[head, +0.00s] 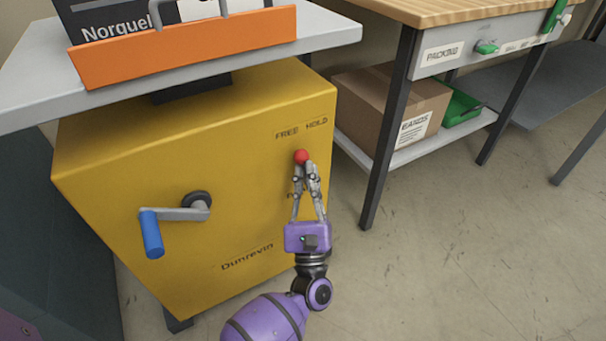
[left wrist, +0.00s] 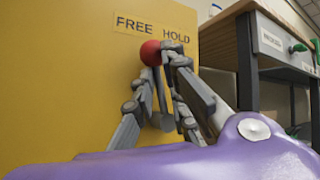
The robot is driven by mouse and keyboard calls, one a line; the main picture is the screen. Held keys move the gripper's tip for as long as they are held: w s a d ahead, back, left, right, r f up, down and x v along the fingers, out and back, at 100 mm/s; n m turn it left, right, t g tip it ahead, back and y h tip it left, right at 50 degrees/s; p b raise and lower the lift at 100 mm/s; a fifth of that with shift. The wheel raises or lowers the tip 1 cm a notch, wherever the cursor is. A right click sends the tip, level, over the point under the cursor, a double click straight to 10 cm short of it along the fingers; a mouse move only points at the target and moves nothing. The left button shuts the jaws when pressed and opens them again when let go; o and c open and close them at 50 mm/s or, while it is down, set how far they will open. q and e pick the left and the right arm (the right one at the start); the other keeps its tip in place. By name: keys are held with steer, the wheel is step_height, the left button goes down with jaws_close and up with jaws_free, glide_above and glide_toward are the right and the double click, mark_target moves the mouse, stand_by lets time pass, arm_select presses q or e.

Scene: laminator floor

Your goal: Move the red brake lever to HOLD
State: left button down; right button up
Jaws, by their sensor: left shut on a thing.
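The red brake lever's round knob (head: 302,156) stands out from the front of the yellow cabinet (head: 120,210), below the words FREE and HOLD. In the left wrist view the red knob (left wrist: 151,53) shows between the two words, with a dark rod below it. My left gripper (head: 304,168) is shut on the lever just below the knob; its fingers also show in the left wrist view (left wrist: 161,75). The fingers hide much of the lever's lower part. My right gripper is not in view.
A crank with a blue handle (head: 152,234) sticks out at the cabinet's left. A grey top (head: 330,30) with an orange-fronted tray (head: 185,47) stands above. A packing bench (head: 400,12) with a cardboard box (head: 385,105) is at the right. The floor (head: 430,250) there is clear.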

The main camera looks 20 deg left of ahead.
arm_select(q)
steer(key=shift+w+d+r+m+g+h+p, duration=0.3)
steer(key=shift+w+m+h+p, duration=0.2)
steer(key=shift+m+h+p, duration=1.05)
steer(key=shift+w+d+r+m+g+h+p, duration=0.25)
steer(key=shift+w+m+g+h+p, duration=0.2)
steer(key=shift+m+h+p, duration=1.05)
steer(key=shift+w+d+r+m+g+h+p, duration=0.2)
steer(key=shift+w+r+m+g+h+p, duration=0.5)
steer(key=shift+m, duration=1.45)
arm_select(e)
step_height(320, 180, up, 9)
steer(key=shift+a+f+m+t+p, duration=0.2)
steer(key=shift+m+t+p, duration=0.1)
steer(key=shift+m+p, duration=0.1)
arm_select(q)
steer(key=shift+s+f+t, duration=0.2)
steer(key=shift+f+t, duration=0.15)
steer(key=shift+f, duration=0.1)
steer(key=c, duration=2)
jaws_free()
steer(key=shift+o, duration=1)
steer(key=shift+w+f, duration=0.1)
steer(key=shift+f, duration=0.15)
steer(key=shift+d+f, duration=0.1)
steer(key=shift+d, duration=0.05)
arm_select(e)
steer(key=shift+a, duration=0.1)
